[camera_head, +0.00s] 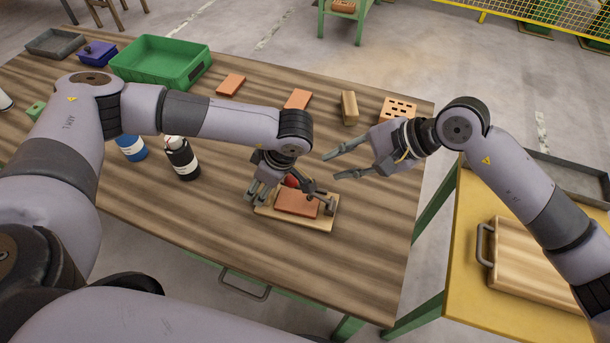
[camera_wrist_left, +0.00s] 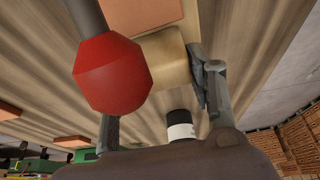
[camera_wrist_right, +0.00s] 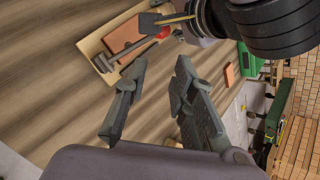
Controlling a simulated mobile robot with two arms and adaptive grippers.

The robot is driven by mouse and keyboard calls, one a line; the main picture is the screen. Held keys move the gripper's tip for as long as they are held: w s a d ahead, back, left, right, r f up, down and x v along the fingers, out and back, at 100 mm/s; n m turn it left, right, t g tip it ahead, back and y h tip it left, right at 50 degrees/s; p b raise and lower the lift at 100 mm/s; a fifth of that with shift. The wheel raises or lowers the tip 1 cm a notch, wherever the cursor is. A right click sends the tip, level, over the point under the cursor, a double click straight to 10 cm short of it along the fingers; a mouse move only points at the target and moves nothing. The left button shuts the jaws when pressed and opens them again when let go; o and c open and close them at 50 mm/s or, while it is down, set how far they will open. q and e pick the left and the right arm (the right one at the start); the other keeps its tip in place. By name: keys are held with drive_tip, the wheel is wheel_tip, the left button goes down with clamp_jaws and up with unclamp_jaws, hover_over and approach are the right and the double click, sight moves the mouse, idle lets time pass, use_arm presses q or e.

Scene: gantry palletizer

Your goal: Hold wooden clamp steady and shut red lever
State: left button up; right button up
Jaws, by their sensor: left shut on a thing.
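The wooden clamp (camera_head: 306,223) is a light board near the front edge of the table, with an orange block (camera_head: 296,204) lying on it and a dark metal arm over it. My left gripper (camera_head: 266,188) is shut on the left end of the clamp; the left wrist view shows pale wood (camera_wrist_left: 165,60) between its fingers. The red lever knob (camera_wrist_left: 112,75) stands large in front of that wood and hides part of one finger. In the right wrist view the lever's red end (camera_wrist_right: 163,33) is partly hidden by my left gripper. My right gripper (camera_head: 328,167) is open and empty, right of and apart from the clamp.
A green crate (camera_head: 160,62), loose bricks and a perforated brick (camera_head: 398,109) lie at the back. A yellow table (camera_head: 465,235) with a wooden case (camera_head: 530,262) stands right.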

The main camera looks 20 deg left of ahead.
drive_tip(key=o, duration=0.3)
drive_tip(key=f+m+g+y, duration=0.1)
drive_tip(key=m, duration=0.1)
drive_tip(key=d+f+m+g+y, duration=0.1)
drive_tip(key=f+m, duration=0.1)
drive_tip(key=m, duration=0.1)
drive_tip(key=f+m+y, duration=0.1)
drive_tip(key=m, duration=0.1)
drive_tip(key=shift+w+d+f+m+g, duration=0.35)
drive_tip(key=shift+f+m+g, duration=0.05)
drive_tip(key=shift+o, duration=0.2)
drive_tip(key=a+f, duration=0.1)
drive_tip(key=a, duration=0.2)
drive_tip(key=s+a+f+m, duration=0.1)
drive_tip(key=a+f, duration=0.1)
drive_tip(key=a, duration=0.1)
drive_tip(key=s+a+f+m+y, duration=0.1)
drive_tip(key=a+f, duration=0.1)
drive_tip(key=a, duration=0.2)
drive_tip(key=shift+s+f, duration=0.15)
drive_tip(key=shift+s, duration=0.05)
drive_tip(key=shift+c, duration=0.3)
clamp_jaws()
